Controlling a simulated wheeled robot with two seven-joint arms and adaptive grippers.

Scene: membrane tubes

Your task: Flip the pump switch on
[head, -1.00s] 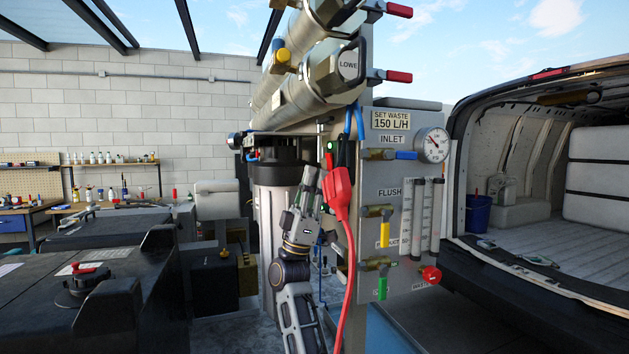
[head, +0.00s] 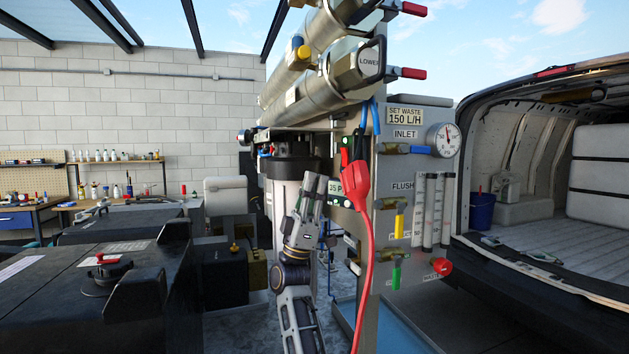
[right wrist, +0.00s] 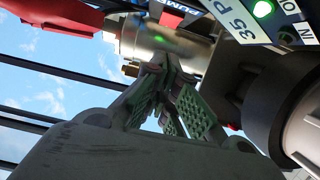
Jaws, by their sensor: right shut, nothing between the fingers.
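My right gripper (head: 314,184) is shut and empty, pointing up in front of the filter housing, just left of a small "35 P" plate (head: 337,187) on the machine's frame. In the right wrist view, the closed fingertips (right wrist: 163,66) are below a steel cylinder. There a label reading "PUMP" (right wrist: 174,16) is partly cut off, and a green lamp (right wrist: 262,9) is lit beside the "35 P" plate. My left gripper is not in view.
The valve panel with gauge (head: 444,140) stands farther right, beside an open van (head: 560,190). Dark cases (head: 90,265) are at the left.

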